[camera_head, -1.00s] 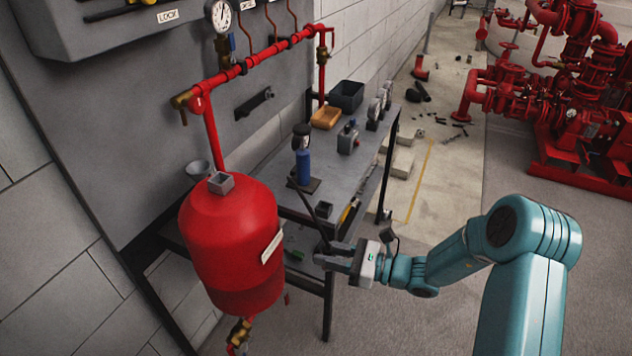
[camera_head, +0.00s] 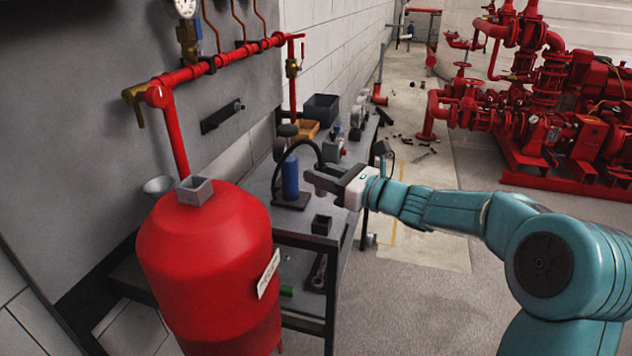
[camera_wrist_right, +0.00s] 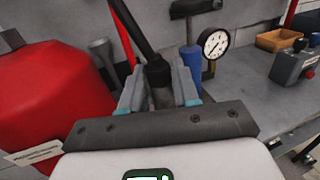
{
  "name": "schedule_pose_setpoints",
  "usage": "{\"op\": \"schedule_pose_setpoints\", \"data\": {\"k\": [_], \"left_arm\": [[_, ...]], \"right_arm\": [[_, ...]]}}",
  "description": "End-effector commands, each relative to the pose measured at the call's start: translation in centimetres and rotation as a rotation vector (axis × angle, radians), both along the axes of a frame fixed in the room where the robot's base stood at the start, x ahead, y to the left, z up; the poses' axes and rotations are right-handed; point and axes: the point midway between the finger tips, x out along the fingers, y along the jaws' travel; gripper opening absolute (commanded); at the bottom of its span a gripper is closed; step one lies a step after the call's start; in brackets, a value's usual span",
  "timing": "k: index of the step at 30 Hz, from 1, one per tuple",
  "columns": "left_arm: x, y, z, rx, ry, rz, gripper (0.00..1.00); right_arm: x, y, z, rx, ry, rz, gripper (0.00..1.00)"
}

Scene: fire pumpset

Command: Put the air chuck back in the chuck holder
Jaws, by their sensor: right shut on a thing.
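My right gripper (camera_head: 328,180) is shut on the air chuck, a dark piece at the end of a black hose (camera_head: 303,143). The chuck (camera_wrist_right: 158,80) shows between the jaws in the right wrist view, with the hose running up from it. The gripper is above the table, right of the blue hand pump (camera_head: 290,178). A small dark open-topped box (camera_head: 321,224) stands below it on the table's front part; it looks like the chuck holder, though I cannot be certain. My left gripper is not in view.
A red tank (camera_head: 205,262) stands at the left front, with a small grey square cup (camera_head: 194,190) on top. Behind it is a grey funnel (camera_head: 158,186). An orange tray (camera_head: 305,130) and a dark bin (camera_head: 322,107) stand at the table's back. Open floor lies to the right.

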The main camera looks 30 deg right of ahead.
Motion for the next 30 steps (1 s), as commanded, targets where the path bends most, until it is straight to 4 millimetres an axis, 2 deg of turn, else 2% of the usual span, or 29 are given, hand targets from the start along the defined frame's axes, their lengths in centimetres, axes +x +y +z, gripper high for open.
{"op": "schedule_pose_setpoints", "data": {"k": [14, 30], "left_arm": [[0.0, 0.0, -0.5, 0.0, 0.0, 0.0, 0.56], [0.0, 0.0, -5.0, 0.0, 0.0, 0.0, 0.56]], "right_arm": [[-0.6, -0.4, 0.0, 0.003, -0.002, -0.008, 0.0], [-0.5, -0.3, -5.2, 0.003, -0.001, -0.007, 0.0]]}}
